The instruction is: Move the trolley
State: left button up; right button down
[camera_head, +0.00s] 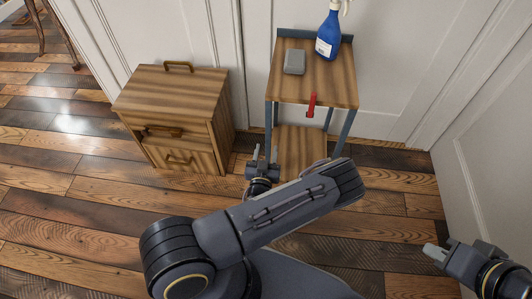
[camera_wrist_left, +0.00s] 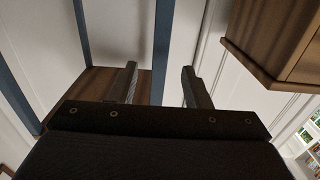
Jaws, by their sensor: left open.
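The trolley (camera_head: 328,84) stands against the white wall in the head view, with a wooden top, a wooden lower shelf and blue-grey legs. A red handle-like piece (camera_head: 312,104) sticks out at its front edge. My left gripper (camera_head: 264,155) is low beside the trolley's front left leg, its jaws apart. In the left wrist view my left gripper (camera_wrist_left: 162,80) is open with nothing between its fingers, and the trolley's blue leg (camera_wrist_left: 162,50) shows beyond them. My right gripper (camera_head: 462,250) is at the lower right, away from the trolley; its jaw opening is unclear.
A blue spray bottle (camera_head: 329,35) and a grey block (camera_head: 294,62) stand on the trolley's top. A wooden cabinet (camera_head: 170,88) with drawers stands to the left. A white wall (camera_head: 490,150) closes off the right. The plank floor (camera_head: 90,205) at the left is clear.

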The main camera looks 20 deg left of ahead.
aim_at(268, 140)
pick_arm(q)
jog(key=b+x, duration=0.1)
jog(key=x, duration=0.6)
jog(key=shift+w+a+b, duration=0.1)
jog(key=shift+w+b, duration=0.15)
jog(key=shift+b, duration=0.1)
grip_shut()
jog(key=shift+f, duration=0.1)
dwell(1.0)
